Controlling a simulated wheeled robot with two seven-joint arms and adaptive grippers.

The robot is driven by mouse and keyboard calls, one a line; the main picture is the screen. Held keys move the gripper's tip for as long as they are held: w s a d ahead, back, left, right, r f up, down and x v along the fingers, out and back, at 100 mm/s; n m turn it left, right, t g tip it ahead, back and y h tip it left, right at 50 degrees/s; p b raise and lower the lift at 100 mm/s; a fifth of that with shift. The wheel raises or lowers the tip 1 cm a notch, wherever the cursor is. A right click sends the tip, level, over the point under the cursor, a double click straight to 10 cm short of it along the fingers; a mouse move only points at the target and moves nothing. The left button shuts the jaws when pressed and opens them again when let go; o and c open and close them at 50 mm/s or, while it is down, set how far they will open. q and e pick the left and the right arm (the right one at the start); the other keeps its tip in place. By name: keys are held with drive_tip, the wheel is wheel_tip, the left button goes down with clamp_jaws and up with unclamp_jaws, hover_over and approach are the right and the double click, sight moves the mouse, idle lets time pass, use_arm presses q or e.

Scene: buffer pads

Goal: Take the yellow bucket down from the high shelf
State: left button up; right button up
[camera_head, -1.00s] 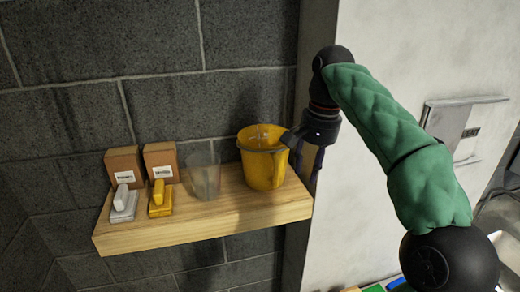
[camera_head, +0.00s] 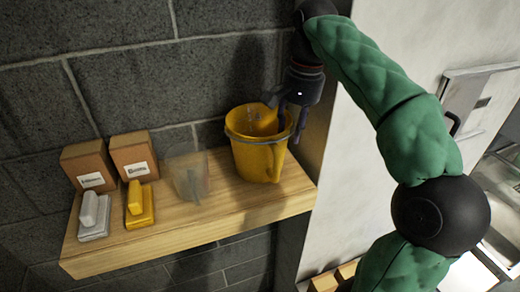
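The yellow bucket (camera_head: 255,157) stands upright at the right end of the wooden high shelf (camera_head: 190,222). It has a spout-like raised part at its rim and a handle on its near right side. My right gripper (camera_head: 291,124) points down at the bucket's right rim. Its two dark fingers are apart, one over the bucket's opening and one near the outside of the rim. I cannot tell whether they touch the bucket. My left gripper is not in view.
A clear cup (camera_head: 186,172) stands left of the bucket. Two cardboard boxes (camera_head: 134,156), a yellow brush (camera_head: 139,206) and a white brush (camera_head: 94,217) fill the shelf's left part. A brick wall is behind. A pale wall panel (camera_head: 385,100) and metal sink (camera_head: 500,190) lie right.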

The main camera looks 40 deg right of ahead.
drive_tip(key=f, duration=0.2)
drive_tip(key=a+f, duration=0.1)
drive_tip(key=f, duration=0.2)
drive_tip(key=shift+w+a+f+p, duration=0.1)
drive_tip(key=shift+w+a+p, duration=0.1)
drive_tip(key=shift+p, duration=0.15)
drive_tip(key=shift+w+f, duration=0.15)
drive_tip(key=shift+f, duration=0.5)
clamp_jaws()
